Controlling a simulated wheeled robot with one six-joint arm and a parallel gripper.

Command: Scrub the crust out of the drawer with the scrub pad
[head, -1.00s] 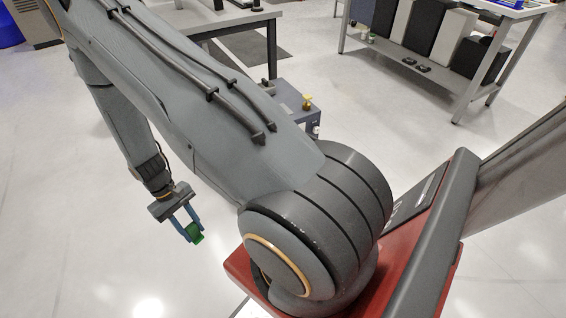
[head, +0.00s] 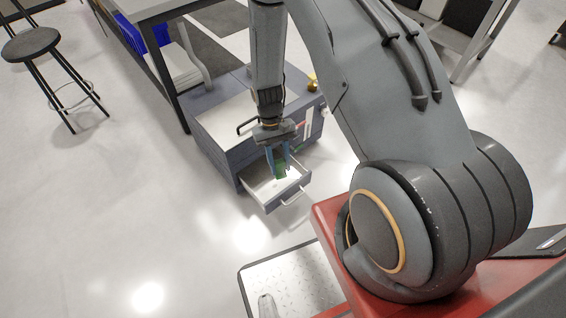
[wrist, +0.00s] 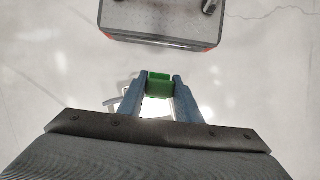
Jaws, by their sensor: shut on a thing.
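My gripper (head: 279,174) points down over the open drawer (head: 261,187) of a grey-blue cabinet (head: 222,128). Its blue fingers are shut on a small green scrub pad (head: 281,168). In the wrist view the scrub pad (wrist: 159,84) sits between the tips of my gripper (wrist: 160,86). The drawer is pulled out toward me and looks pale inside. I cannot tell whether the pad touches the drawer's floor. I cannot make out the crust; the gripper and pad hide part of the inside. In the wrist view, the fingers and pad largely cover the drawer.
The drawer's handle (head: 294,197) sticks out at its front. A black handle (head: 247,126) and a yellow object (head: 312,83) are on the cabinet's top. A dark table (head: 172,85) stands behind left, and a stool (head: 32,45) farther left. The floor at left is clear.

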